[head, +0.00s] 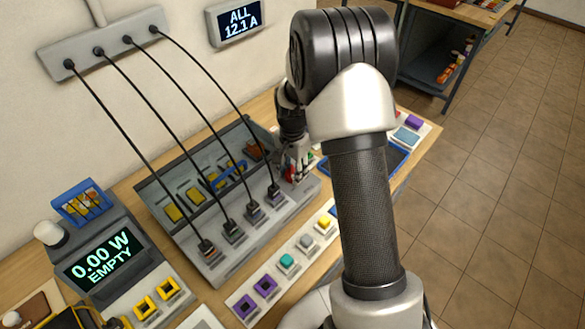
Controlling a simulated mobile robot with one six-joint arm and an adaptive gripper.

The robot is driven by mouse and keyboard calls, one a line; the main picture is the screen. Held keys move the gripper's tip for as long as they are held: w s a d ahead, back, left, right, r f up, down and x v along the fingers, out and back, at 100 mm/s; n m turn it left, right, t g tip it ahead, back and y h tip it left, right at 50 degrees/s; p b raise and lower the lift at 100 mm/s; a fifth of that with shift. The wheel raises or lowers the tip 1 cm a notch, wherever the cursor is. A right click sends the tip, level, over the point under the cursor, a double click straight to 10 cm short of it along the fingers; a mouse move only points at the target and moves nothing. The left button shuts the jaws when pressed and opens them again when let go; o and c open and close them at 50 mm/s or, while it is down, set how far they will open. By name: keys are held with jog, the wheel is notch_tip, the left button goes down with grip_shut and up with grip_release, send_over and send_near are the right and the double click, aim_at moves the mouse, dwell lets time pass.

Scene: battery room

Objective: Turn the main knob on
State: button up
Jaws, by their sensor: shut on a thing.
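The main knob (289,172), of which only a red part shows, sits at the right end of the grey charging panel (308,187). My gripper (297,171) reaches down onto it from above and is shut on it. The fingers and my arm hide most of the knob, so its turned position cannot be told. A wall display (236,21) reads "ALL 12.1 A". A second display (103,256) at the left reads "0.00 W EMPTY".
Several black cables hang from a wall strip (105,45) to plugs (207,248) on the panel. A clear-sided bin (158,190) with yellow pieces lies behind them. A strip of coloured blocks (246,307) lies in front. Tiled floor is open at the right.

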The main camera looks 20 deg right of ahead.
aim_at(293, 170)
jog(key=shift+m, duration=0.6)
jog(key=o, duration=1.1)
notch_tip(293, 170, up, 12)
dwell(0.4)
